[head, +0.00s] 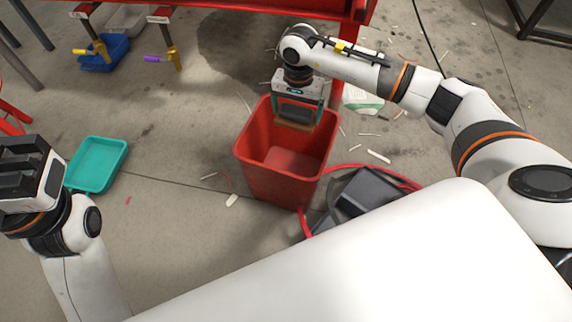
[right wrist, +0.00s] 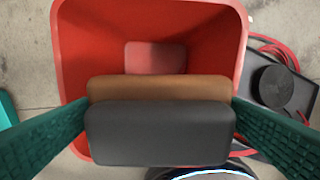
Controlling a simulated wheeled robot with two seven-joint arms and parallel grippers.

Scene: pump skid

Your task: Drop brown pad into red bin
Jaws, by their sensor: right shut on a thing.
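The red bin (head: 287,165) stands on the floor in the middle of the head view, and its inside fills much of the right wrist view (right wrist: 85,45). My right gripper (head: 297,115) is over the far part of the bin's opening, pointing down. Its green fingers are shut on the brown pad (right wrist: 160,88), which lies against a dark grey block (right wrist: 160,135) between the fingers in the right wrist view. The pad's brown edge also shows in the head view (head: 293,125). My left gripper (head: 22,172) is at the left edge, far from the bin; its fingertips are not clear.
A teal tray (head: 97,165) lies on the floor to the left. A black device (head: 350,197) with a red hose sits right of the bin. A red bench frame (head: 250,12) and a blue bin (head: 104,52) are at the back. Scraps litter the floor.

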